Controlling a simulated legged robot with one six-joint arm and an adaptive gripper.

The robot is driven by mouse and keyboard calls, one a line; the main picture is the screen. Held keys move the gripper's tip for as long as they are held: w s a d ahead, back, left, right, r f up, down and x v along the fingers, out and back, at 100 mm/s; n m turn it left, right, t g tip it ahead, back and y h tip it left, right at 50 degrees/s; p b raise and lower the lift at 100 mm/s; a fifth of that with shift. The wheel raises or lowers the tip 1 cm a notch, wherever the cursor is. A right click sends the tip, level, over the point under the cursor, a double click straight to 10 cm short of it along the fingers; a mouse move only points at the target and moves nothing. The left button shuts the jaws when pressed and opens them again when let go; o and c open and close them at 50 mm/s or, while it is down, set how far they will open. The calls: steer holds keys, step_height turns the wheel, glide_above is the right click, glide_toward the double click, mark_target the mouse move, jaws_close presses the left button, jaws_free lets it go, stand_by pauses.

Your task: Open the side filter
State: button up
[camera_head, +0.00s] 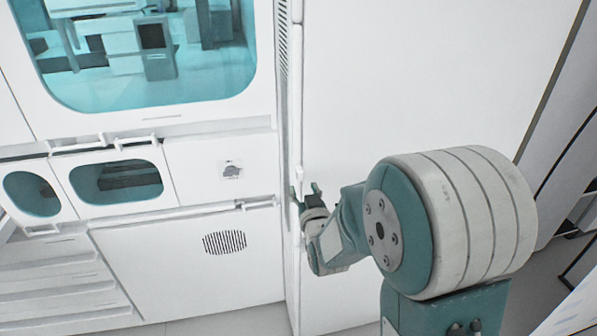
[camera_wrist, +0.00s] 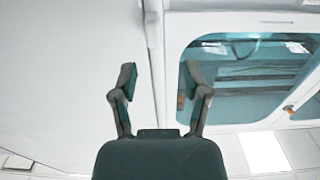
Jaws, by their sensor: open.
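A tall white side panel (camera_head: 420,70), which looks like the side filter's door, stands flush and looks closed. Its left edge carries a small white upright handle (camera_head: 305,177), partly behind my gripper. My gripper (camera_head: 305,192) is at that edge, close to the handle; I cannot tell whether it touches. In the wrist view my gripper (camera_wrist: 160,76) is open, its two dark fingers spread with nothing gripped between them. The white panel (camera_wrist: 70,70) fills the left there, and a white upright bar (camera_wrist: 153,25) at its edge shows above and between the fingers.
Left of the panel is a white cabinet with a large teal window (camera_head: 150,60), small teal windows (camera_head: 115,182) and a round-slotted vent (camera_head: 225,242). A narrow slotted strip (camera_head: 283,50) runs beside the panel edge. Grey floor (camera_head: 235,320) shows below.

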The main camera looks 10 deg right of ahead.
mark_target(301, 174)
steer(key=w, duration=0.4)
steer(key=w+d, duration=0.1)
steer(key=w, duration=0.1)
steer(key=shift+w+d, duration=0.1)
steer(key=shift+w, duration=0.5)
steer(key=shift+a, duration=0.4)
steer(key=shift+d, duration=0.2)
jaws_close()
